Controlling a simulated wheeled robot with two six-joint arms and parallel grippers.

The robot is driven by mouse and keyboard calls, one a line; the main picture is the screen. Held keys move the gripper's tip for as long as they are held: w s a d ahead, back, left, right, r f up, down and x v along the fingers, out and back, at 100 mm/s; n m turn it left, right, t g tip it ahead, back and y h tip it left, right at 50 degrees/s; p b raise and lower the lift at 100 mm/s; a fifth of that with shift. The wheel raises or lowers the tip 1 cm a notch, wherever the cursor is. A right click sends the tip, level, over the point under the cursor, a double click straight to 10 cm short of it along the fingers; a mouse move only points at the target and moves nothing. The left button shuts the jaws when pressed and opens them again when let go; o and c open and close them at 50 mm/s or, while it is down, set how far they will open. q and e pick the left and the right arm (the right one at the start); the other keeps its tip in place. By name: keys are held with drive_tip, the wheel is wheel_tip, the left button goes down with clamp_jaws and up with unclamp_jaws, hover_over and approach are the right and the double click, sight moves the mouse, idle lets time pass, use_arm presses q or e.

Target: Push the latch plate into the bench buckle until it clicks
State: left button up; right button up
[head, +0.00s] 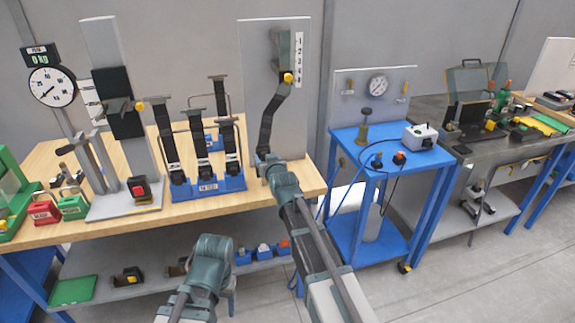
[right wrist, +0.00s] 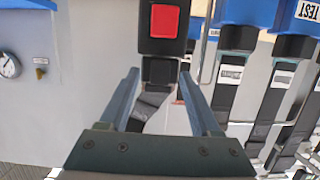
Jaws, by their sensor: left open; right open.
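A black buckle with a red button (right wrist: 165,20) is at the top middle of the right wrist view, which sees the bench upside down. A dark latch plate end (right wrist: 160,72) on a black belt (right wrist: 150,106) sits right against the buckle's mouth; I cannot tell how deep it sits. My right gripper (right wrist: 164,88) is open, its fingers apart on either side of the plate and belt. In the head view, my right gripper (head: 265,160) covers the foot of the hanging belt (head: 270,120). My left gripper (head: 212,250) is low in front of the bench, away from these; its fingers are hard to make out.
A blue rack of belt buckles (head: 208,187) stands close left of my right gripper. Further left is a grey stand with another red-button buckle (head: 138,188). A blue trolley (head: 385,150) stands to the right. The wooden bench's front strip (head: 100,228) is clear.

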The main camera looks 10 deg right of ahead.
drive_tip(key=p+v, duration=0.3)
drive_tip(key=v, duration=1)
drive_tip(key=shift+s, duration=0.35)
drive_tip(key=shift+r, duration=0.1)
drive_tip(key=s+a+f+n+g, duration=0.2)
drive_tip(key=s+a+f+g, duration=0.6)
drive_tip(key=s+f, duration=0.3)
drive_tip(key=s+f+g+h, duration=0.1)
drive_tip(key=s+f+g, duration=0.1)
drive_tip(key=s, duration=0.5)
drive_tip(key=s+f+n+g+h, duration=0.1)
drive_tip(key=s+f+g, duration=0.2)
drive_tip(key=s+g, duration=0.2)
drive_tip(key=s, duration=0.3)
drive_tip(key=shift+a+f+g, duration=0.15)
drive_tip(key=shift+a+g, duration=0.15)
drive_tip(key=shift+a, duration=0.05)
